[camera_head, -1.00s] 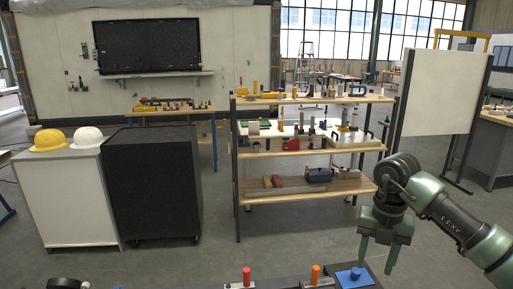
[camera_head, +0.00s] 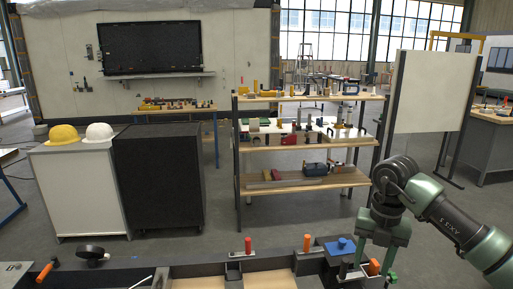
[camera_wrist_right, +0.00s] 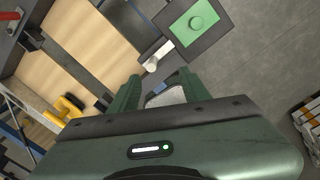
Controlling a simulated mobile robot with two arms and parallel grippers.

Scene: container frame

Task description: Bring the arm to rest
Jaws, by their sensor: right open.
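My right arm comes in from the right of the head view. Its green gripper (camera_head: 375,268) points down over the right end of the workbench front, with its two fingers apart. An orange-handled piece (camera_head: 373,267) shows between the fingers in the picture; I cannot tell its distance from them. In the right wrist view the fingers (camera_wrist_right: 157,95) are also apart, with a pale grey piece (camera_wrist_right: 168,97) showing between them. No held object is clear. My left gripper is in neither view.
The near bench holds a red-handled piece (camera_head: 248,246), an orange one (camera_head: 307,243) and a blue knob (camera_head: 342,243). A loaded shelf (camera_head: 300,181) and black cabinet (camera_head: 158,180) stand beyond open floor.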

